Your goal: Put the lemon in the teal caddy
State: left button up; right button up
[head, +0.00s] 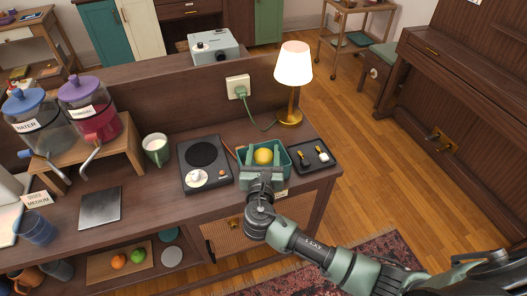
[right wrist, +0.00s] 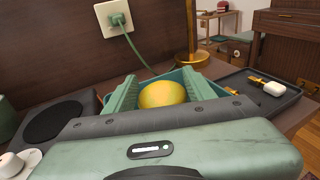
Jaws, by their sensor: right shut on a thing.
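The yellow lemon (head: 263,156) is at the teal caddy (head: 286,158) near the table's right end. My right gripper (head: 262,168) comes in from the front and is shut on the lemon. In the right wrist view the lemon (right wrist: 162,95) sits between the two green fingers, with the caddy's teal walls around and behind it. The lemon appears within the caddy's opening; its underside and the caddy floor are hidden, so I cannot tell whether it touches the bottom. My left gripper is not in view.
A black tray (head: 299,165) with small items stands right of the caddy. A dark hot plate (head: 190,178) with a small white item is on the left. A gold lamp (head: 289,118) and a wall socket (head: 238,87) with a green cord are behind.

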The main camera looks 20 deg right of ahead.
jog(key=shift+f, duration=0.4)
jog(key=o, duration=1.4)
jog(key=shift+r, duration=0.75)
jog(key=b+v, duration=0.1)
jog(key=v, duration=1.1)
jog(key=shift+a+f, duration=0.1)
